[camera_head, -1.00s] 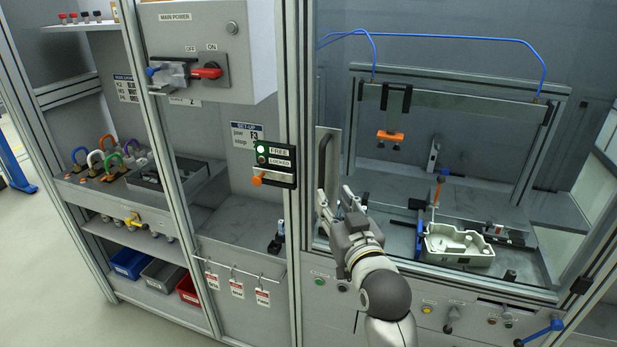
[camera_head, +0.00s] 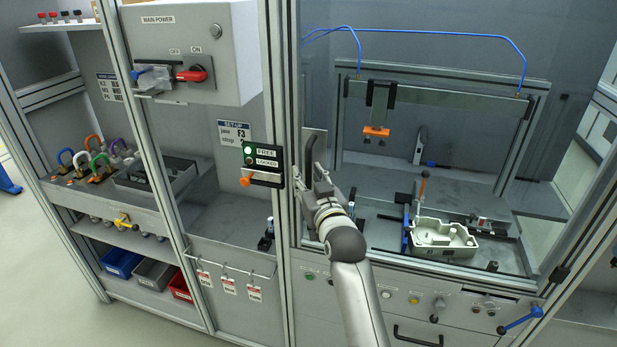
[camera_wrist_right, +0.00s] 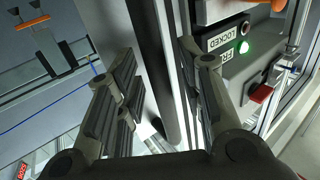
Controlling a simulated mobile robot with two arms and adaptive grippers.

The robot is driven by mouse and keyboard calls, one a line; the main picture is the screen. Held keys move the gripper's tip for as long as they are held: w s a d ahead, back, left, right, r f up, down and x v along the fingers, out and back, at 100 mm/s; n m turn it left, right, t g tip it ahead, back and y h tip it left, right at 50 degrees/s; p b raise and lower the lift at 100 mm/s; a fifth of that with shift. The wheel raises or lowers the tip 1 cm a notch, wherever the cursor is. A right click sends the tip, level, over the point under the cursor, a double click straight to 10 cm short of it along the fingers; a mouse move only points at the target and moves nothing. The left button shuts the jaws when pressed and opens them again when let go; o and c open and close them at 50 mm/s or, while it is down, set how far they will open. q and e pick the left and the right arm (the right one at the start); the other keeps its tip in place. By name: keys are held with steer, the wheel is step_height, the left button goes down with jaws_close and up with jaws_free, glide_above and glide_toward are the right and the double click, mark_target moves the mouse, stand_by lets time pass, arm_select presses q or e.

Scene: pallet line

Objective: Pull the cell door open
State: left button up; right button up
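The cell door (camera_head: 299,90) is a glazed panel in an aluminium frame, and it looks closed. Its dark upright handle (camera_head: 309,150) stands near the door's left edge. My right gripper (camera_head: 312,180) is at the handle's lower part. In the right wrist view the handle (camera_wrist_right: 168,90) is a dark bar between the two spread fingers (camera_wrist_right: 165,75). A gap shows between the left finger and the bar; contact with the right finger cannot be told. The latch box (camera_head: 262,165) beside the door shows a green light by FREE. My left gripper is not in view.
Left of the door are the main power box (camera_head: 190,50), a shelf of coloured padlocks (camera_head: 95,165) and hanging red-white tags (camera_head: 229,286). Behind the glass lies a pale casting (camera_head: 442,240) in a fixture. A blue-handled lever (camera_head: 520,320) sticks out at lower right.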

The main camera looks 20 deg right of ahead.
jaws_close()
steer(key=shift+f, duration=0.15)
stand_by(0.4)
